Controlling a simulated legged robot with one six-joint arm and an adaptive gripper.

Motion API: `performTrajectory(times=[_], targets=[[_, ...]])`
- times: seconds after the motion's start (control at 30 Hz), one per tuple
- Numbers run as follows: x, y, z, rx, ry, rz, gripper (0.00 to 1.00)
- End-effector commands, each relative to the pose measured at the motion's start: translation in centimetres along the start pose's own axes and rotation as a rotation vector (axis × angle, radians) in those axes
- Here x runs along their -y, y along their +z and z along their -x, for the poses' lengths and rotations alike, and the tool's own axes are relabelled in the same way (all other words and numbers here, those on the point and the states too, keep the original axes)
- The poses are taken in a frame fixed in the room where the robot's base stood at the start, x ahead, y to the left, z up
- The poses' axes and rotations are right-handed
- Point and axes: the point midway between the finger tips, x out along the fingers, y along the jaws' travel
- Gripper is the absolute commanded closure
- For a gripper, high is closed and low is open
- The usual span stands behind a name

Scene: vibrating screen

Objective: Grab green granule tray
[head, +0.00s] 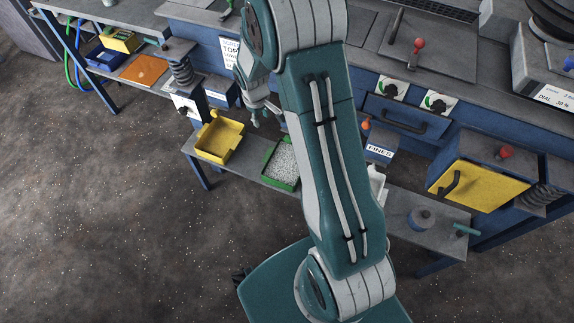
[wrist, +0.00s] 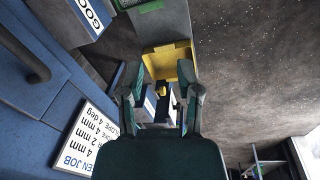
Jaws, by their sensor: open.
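The green tray (head: 279,183) is filled with pale granules and sits on the low grey shelf in the head view. My arm stands beside its right side and may hide part of it. A green edge (wrist: 126,3) at the top of the wrist view looks like part of this tray. My gripper (head: 265,116) is up and behind the tray in the head view, near the machine front. In the wrist view my gripper (wrist: 163,98) has its two fingers spread apart, with nothing held between them.
A yellow tray (head: 219,141) sits on the shelf left of the green tray; in the wrist view it (wrist: 167,62) shows beyond the fingertips. The blue machine front with a FINES label (head: 380,151) stands behind. Open floor (head: 110,220) lies at the left.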

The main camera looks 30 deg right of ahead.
Motion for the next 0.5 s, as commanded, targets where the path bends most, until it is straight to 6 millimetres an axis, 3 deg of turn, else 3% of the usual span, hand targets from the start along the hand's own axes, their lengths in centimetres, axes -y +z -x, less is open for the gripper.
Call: performTrajectory(times=[0.03,0.1,0.4,0.5], targets=[[0.1,0.0,-2.5,0.023,-0.01,0.021,0.56],[0.1,0.1,-5.7,0.043,-0.021,0.05,0.56],[1.4,2.4,-19.3,0.121,-0.081,0.175,0.56],[2.1,3.6,-22.9,0.138,-0.099,0.211,0.56]])
